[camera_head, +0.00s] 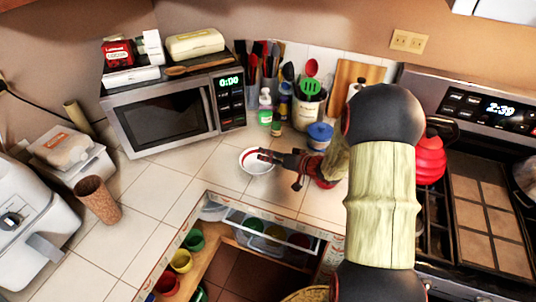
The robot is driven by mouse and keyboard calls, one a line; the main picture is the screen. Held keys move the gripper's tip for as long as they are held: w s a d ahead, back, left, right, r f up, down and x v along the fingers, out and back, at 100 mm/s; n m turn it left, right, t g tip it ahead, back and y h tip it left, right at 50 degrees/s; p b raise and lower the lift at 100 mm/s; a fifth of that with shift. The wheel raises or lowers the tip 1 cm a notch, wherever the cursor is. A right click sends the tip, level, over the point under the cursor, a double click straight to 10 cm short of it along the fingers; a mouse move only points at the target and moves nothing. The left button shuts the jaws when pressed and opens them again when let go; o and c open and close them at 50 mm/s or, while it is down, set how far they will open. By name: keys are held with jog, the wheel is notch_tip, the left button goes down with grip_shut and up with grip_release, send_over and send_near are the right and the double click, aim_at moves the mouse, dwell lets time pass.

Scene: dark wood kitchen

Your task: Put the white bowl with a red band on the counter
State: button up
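The white bowl with a red band (251,167) shows over the tiled counter (225,178) in front of the microwave. My gripper (266,156) reaches in from the right, with its fingertips at the bowl's right rim. The fingers are small and dark here, so I cannot tell whether they are closed on the rim or only beside it. I also cannot tell whether the bowl rests on the tiles or hangs just above them. My arm hides part of the counter to the right.
A microwave (158,120) stands behind. Bottles, a blue-lidded jar (320,136) and a utensil crock (307,112) crowd the back. An open drawer (270,236) and colored cups lie below the counter edge. A red kettle (430,162) sits on the stove. Tiles left of the bowl are clear.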

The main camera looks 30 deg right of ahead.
jog(key=p+v, duration=0.1)
jog(key=v, duration=0.9)
jog(key=shift+s+r, duration=0.1)
jog(key=shift+s+r+p, duration=0.2)
jog(key=shift+s+p, duration=0.1)
jog(key=shift+s, duration=0.15)
jog(key=s+a+r+n+g+y, duration=0.1)
jog(key=s+a+r+g, duration=0.2)
jog(key=a, duration=0.5)
jog(key=s+a+r+n+g+y, duration=0.1)
jog(key=s+a+r+n+g, duration=0.2)
jog(key=a, duration=0.4)
jog(key=s+a+r+g, duration=0.2)
jog(key=s+a+r, duration=0.2)
jog(key=a, duration=0.4)
jog(key=s+d+r+h, duration=0.1)
jog(key=s+r+h, duration=0.5)
jog(key=s, duration=0.5)
jog(key=shift+r+t, duration=0.4)
jog(key=shift+r, duration=0.3)
jog(key=shift+d, duration=0.15)
jog(key=shift+c, duration=0.6)
